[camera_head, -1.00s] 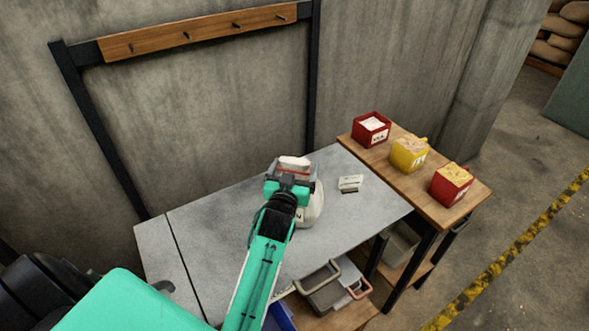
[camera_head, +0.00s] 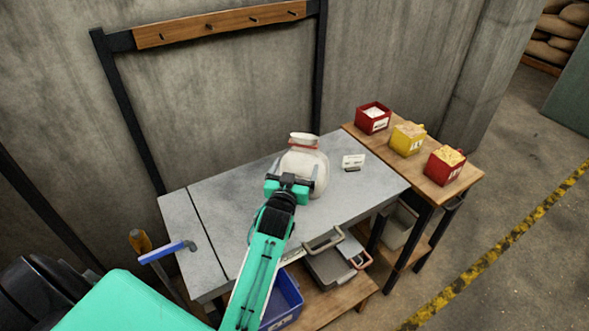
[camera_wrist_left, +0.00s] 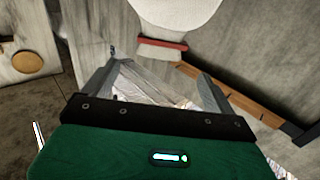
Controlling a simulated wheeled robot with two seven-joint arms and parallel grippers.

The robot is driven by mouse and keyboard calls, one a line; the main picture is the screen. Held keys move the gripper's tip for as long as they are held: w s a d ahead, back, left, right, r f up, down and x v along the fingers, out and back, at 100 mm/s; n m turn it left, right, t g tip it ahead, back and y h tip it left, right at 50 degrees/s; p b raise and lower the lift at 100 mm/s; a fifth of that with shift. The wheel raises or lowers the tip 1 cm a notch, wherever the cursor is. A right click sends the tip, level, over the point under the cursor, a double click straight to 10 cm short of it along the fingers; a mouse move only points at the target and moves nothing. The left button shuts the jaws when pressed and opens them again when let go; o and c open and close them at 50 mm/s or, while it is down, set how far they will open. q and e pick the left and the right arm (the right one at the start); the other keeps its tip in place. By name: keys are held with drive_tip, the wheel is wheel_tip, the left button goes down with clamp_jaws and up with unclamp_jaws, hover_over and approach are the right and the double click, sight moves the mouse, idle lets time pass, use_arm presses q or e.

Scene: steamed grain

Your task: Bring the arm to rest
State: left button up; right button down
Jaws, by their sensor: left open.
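My left arm reaches in from the lower left of the head view. Its gripper (camera_head: 288,180) is open, in front of a cream sack (camera_head: 306,165) with a red band at its neck, which stands upright on the grey table (camera_head: 232,210). In the left wrist view the open fingers (camera_wrist_left: 160,85) have nothing between them, and the pale sack (camera_wrist_left: 178,12) shows at the top, beyond the fingertips. I cannot tell from the head view whether the gripper touches the sack. My right gripper is not in view.
A wooden side table (camera_head: 445,195) holds two red bins (camera_head: 373,118) and a yellow bin (camera_head: 407,139). Below are a blue crate (camera_head: 285,305) and grey boxes. A hook rail (camera_head: 215,23) stands behind.

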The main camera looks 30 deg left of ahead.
use_arm(q)
drive_tip(key=s+d+f+m+g+h, duration=0.2)
drive_tip(key=s+f+g, duration=0.55)
drive_tip(key=s, duration=0.65)
drive_tip(key=s+d+f+m+g+h, duration=0.1)
drive_tip(key=s+d+f+g, duration=0.15)
drive_tip(key=s, duration=0.85)
drive_tip(key=s+d+f+m+g+h, duration=0.2)
drive_tip(key=s+d+g, duration=0.15)
drive_tip(key=s, duration=0.75)
wheel_tip(320, 180, down, 34)
drive_tip(key=g+b, duration=0.2)
drive_tip(key=b, duration=0.1)
drive_tip(key=s+a+f+b, duration=0.1)
drive_tip(key=s+a+f, duration=0.1)
drive_tip(key=s+f, duration=0.7)
drive_tip(key=s+a+f, duration=0.1)
drive_tip(key=s+f, duration=0.9)
drive_tip(key=f, duration=0.3)
drive_tip(key=shift+s+a+g+y+b, duration=0.25)
drive_tip(key=shift+a+g+y+b, duration=0.05)
drive_tip(key=shift+a+g+b, duration=0.15)
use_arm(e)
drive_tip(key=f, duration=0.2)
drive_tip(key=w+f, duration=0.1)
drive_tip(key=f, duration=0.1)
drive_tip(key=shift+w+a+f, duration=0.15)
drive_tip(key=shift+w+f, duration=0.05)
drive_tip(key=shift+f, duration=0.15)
